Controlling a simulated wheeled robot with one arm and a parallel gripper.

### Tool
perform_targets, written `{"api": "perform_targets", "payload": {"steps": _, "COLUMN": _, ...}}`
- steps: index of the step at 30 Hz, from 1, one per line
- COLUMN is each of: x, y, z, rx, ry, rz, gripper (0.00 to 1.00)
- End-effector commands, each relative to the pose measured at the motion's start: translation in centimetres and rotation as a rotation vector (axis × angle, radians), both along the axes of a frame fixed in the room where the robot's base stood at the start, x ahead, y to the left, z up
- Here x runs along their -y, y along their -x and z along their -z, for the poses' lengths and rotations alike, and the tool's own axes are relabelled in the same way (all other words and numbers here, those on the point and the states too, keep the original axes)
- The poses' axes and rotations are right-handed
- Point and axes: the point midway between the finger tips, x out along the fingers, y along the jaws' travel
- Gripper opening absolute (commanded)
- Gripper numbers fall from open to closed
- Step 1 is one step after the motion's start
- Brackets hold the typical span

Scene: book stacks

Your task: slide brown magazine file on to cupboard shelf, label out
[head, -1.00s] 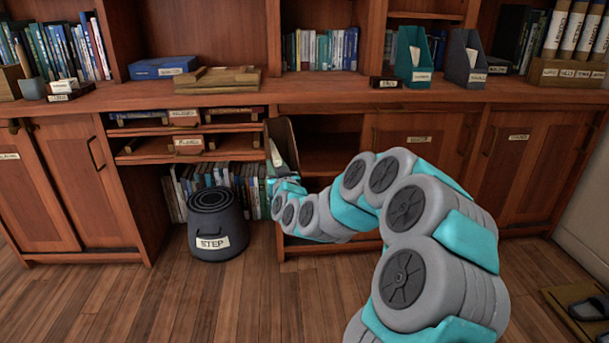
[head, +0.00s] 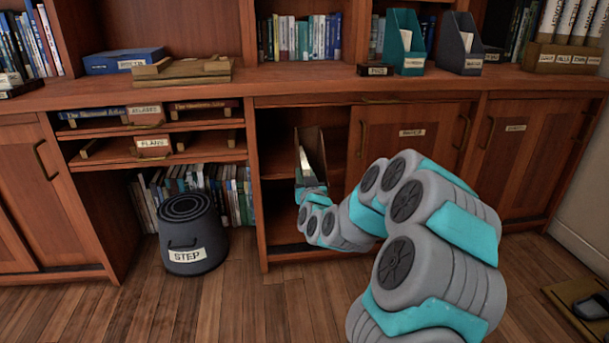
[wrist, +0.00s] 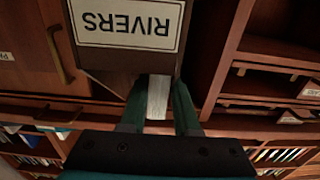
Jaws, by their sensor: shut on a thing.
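The brown magazine file (head: 316,148) stands roughly upright in front of the open cupboard bay, white papers showing inside it. In the wrist view the brown file (wrist: 125,62) fills the top middle, its "RIVERS" label (wrist: 127,22) upside down in the picture and facing the camera. My gripper (wrist: 158,98) is shut on the file's lower front, one finger each side of a pale strip. In the head view my gripper (head: 312,192) is small and partly hidden by my arm. The cupboard shelf (head: 276,179) shows left of the file. I cannot tell how far the file is inside.
A sliding door (head: 415,140) covers the bay's right side, and an upright divider (head: 251,190) bounds its left. The countertop (head: 300,79) overhangs above. A dark step stool (head: 190,235) stands on the floor at left, before a row of books. Floor in front is clear.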

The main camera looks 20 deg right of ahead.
Motion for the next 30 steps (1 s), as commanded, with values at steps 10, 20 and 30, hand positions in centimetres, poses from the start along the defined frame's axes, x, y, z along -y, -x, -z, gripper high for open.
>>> {"api": "perform_targets", "payload": {"steps": 10, "x": 0.2, "y": -0.9, "z": -0.1, "rx": 0.004, "ry": 0.000, "rz": 0.000, "gripper": 0.00}}
{"api": "perform_targets", "payload": {"steps": 20, "x": 1.0, "y": -3.4, "z": -0.3, "rx": 0.007, "ry": 0.002, "rz": 0.000, "gripper": 0.00}}
{"api": "perform_targets", "payload": {"steps": 30, "x": 1.7, "y": -6.0, "z": -0.1, "rx": 0.004, "ry": 0.002, "rz": 0.000, "gripper": 0.00}}
